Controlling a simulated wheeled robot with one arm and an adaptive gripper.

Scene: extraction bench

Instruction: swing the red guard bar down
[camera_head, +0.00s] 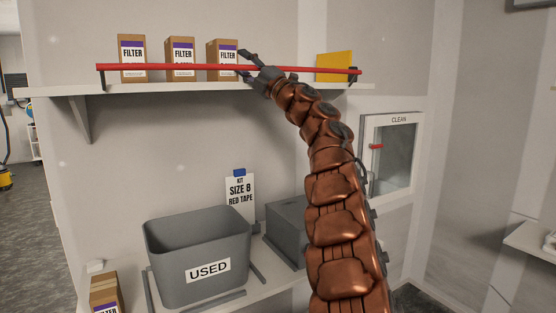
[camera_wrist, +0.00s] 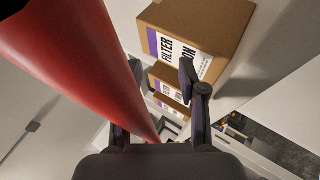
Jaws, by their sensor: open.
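The red guard bar (camera_head: 170,68) runs level across the front of the upper shelf (camera_head: 240,89), in front of the filter boxes. It ends near dark brackets at both sides. My gripper (camera_head: 247,62) is at the bar, right of the middle, with its fingers open. In the wrist view the red bar (camera_wrist: 85,60) passes close to the camera and runs down toward the left finger. The open fingers (camera_wrist: 160,100) show on both sides of the picture's middle. The bar's far part goes between or just beside them; I cannot tell whether they touch it.
Several brown filter boxes (camera_head: 132,58) stand on the shelf behind the bar, with a yellow item (camera_head: 334,66) at the right. Below are a grey USED bin (camera_head: 205,262), a kit sign (camera_head: 240,200) and a grey box (camera_head: 286,232). A CLEAN cabinet (camera_head: 398,155) hangs at right.

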